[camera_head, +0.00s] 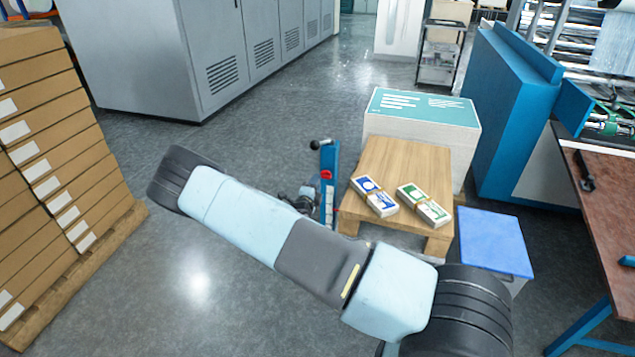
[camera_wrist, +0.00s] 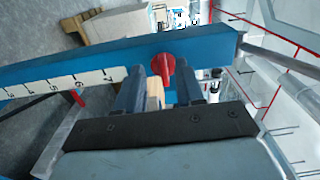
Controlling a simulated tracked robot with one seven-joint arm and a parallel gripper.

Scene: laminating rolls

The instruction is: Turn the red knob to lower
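The red knob (camera_wrist: 162,69) sits on the side of a blue post (camera_wrist: 60,72) with a white number scale. In the wrist view the post runs sideways across the picture. My gripper (camera_wrist: 161,82) is open, with one finger on each side of the knob and a visible gap to it on both sides. I cannot tell how deep the knob lies between the fingertips. In the head view the knob (camera_head: 326,174) shows as a small red spot on the upright post (camera_head: 329,157). My gripper (camera_head: 304,201) is at the left of the post, small and dark there.
A wooden table (camera_head: 400,160) with two banded stacks (camera_head: 375,196) of printed cards stands right of the post. A lever with a black ball (camera_head: 315,144) sticks out from the post top. Stacked cartons (camera_head: 55,150) are at the left. Floor between is clear.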

